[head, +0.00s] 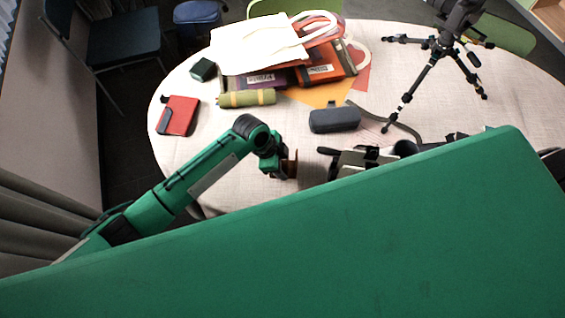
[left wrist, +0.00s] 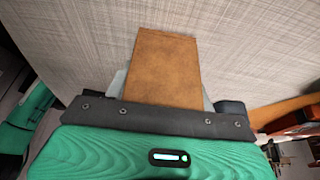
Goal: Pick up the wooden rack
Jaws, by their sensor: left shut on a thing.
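The wooden rack shows as a plain brown board (left wrist: 165,68) in the left wrist view, standing out from between my left gripper's jaws (left wrist: 163,103). In the head view, a small brown part of the rack (head: 292,164) shows beside my left gripper (head: 281,169), at the near edge of the round table. The left gripper is shut on the rack. The rest of the rack is hidden by the gripper, and I cannot tell whether it touches the table. My right gripper is not in view.
The round table (head: 225,180) has a grey case (head: 335,119), a red case (head: 178,116), an olive roll (head: 247,98), stacked books and a white bag (head: 258,45). A black tripod (head: 432,70) stands right. Black-and-silver gear (head: 365,157) lies close right of the left gripper.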

